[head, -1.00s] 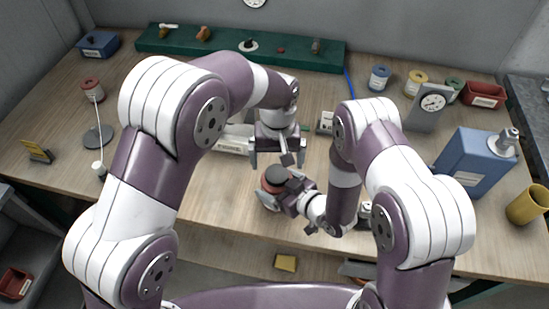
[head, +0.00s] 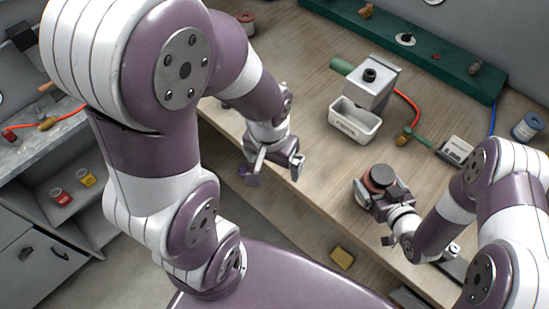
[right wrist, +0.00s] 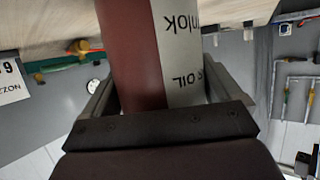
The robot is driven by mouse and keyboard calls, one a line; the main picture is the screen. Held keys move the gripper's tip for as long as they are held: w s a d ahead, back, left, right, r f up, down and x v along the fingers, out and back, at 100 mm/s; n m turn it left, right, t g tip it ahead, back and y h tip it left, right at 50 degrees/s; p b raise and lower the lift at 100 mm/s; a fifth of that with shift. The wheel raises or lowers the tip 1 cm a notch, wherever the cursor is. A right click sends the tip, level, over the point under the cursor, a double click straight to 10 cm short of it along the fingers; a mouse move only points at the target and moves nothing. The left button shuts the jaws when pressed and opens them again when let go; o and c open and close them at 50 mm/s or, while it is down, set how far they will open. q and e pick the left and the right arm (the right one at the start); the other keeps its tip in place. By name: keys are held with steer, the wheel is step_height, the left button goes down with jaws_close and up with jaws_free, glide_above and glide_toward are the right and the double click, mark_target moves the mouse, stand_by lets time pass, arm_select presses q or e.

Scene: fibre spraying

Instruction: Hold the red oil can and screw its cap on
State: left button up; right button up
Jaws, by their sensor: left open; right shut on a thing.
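The red oil can (head: 372,184) stands upright near the front edge of the wooden table in the head view. A dark round cap (head: 384,175) sits on its top; how tightly it is screwed on cannot be told. My right gripper (head: 382,192) is shut around the can's side. In the right wrist view the red and grey can (right wrist: 140,55), with "OIL" lettering, is between the fingers. My left gripper (head: 275,170) is open and empty, left of the can and near the table's front edge, apart from the can.
A green rack (head: 420,45) lies at the back. A yellow block (head: 342,258) is below the table edge. The table between left gripper and can is clear.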

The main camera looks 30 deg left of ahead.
steer(key=shift+w, duration=0.1)
steer(key=shift+a, duration=0.2)
steer(key=shift+d, duration=0.1)
steer(key=w+d+r+m+t+h+b, duration=0.1)
steer(key=w+d+r+m+h, duration=0.15)
steer(key=d, duration=0.55)
steer(key=w+d+r+m+t+h, duration=0.1)
steer(key=d+r, duration=0.3)
steer(key=d, duration=0.4)
steer(key=s+d+r+b, duration=0.1)
steer(key=s+d+r, duration=0.3)
steer(key=s+d, duration=0.1)
steer(key=s+a+n+g+y, duration=0.2)
steer(key=s+a+n+y, duration=0.1)
steer(key=s, duration=0.3)
steer(key=shift+a+f, duration=0.15)
steer(key=shift+a, duration=0.7)
steer(key=shift+n+y, duration=0.25)
